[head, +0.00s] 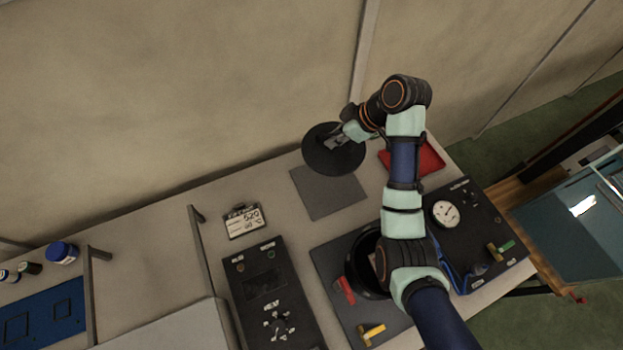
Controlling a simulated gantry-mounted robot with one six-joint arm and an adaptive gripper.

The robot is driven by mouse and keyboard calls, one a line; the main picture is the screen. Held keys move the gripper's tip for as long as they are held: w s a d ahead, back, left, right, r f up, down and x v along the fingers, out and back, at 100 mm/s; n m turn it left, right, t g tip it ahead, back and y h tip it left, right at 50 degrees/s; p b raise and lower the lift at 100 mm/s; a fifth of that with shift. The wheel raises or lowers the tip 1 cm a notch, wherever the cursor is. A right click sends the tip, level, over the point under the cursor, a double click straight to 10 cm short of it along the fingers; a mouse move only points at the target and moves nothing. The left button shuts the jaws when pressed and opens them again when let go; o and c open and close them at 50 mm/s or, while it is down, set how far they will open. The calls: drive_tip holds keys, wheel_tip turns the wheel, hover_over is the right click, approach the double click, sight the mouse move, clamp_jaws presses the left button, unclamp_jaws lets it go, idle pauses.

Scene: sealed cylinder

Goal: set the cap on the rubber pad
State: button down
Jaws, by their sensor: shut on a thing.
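The cap is a round black disc (320,160) in the upper middle of the head view. My gripper (337,143) is shut on it near its centre, with the wrist coming in from the right. The rubber pad is a flat dark grey square (325,195) on the bench, just in front of the cap in the picture. The cap's lower edge overlaps the pad's far edge in this view. I cannot tell how high the cap is above the bench. No other thing lies on the pad.
A black open cylinder (352,275) stands on a dark base (328,268), partly hidden by my arm. A gauge panel (470,222) and red tray (429,159) are at right. A control box (262,287) and label card (244,221) are at left. The wall rises behind.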

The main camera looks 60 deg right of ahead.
drive_tip(key=shift+w+a+f, duration=0.1)
drive_tip(key=shift+w, duration=0.1)
drive_tip(key=b, duration=0.4)
hover_over(319, 181)
drive_tip(key=s, duration=0.3)
drive_tip(key=f, duration=2)
drive_tip(key=shift+d, duration=0.25)
drive_tip(key=c, duration=1.2)
unclamp_jaws()
drive_tip(key=shift+f, duration=0.1)
